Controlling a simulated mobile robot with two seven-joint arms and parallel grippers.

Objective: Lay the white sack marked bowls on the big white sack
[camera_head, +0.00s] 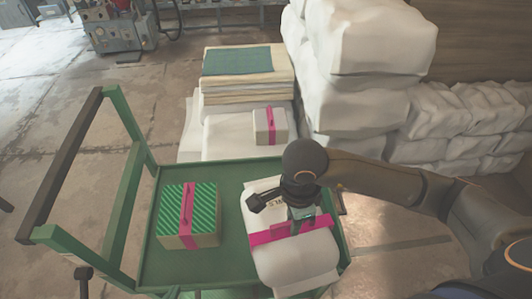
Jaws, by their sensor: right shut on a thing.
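A white sack with a pink strap (292,258) is at the right side of the green cart; a few dark letters show near its top, partly hidden by my gripper. My right gripper (303,213) is over it, shut on the sack at its strap. I cannot tell whether the sack rests on the cart or hangs just above. A big white sack (228,138) lies beyond the cart, with a small white box with a pink strap (270,126) on its right part.
The green cart (228,172) has a raised handle frame at left and carries a green-striped box (187,212). Beyond it is a stack of folded cream sacks with a green top (237,60). Tall white sack piles (365,45) stand at right. The floor at left is clear.

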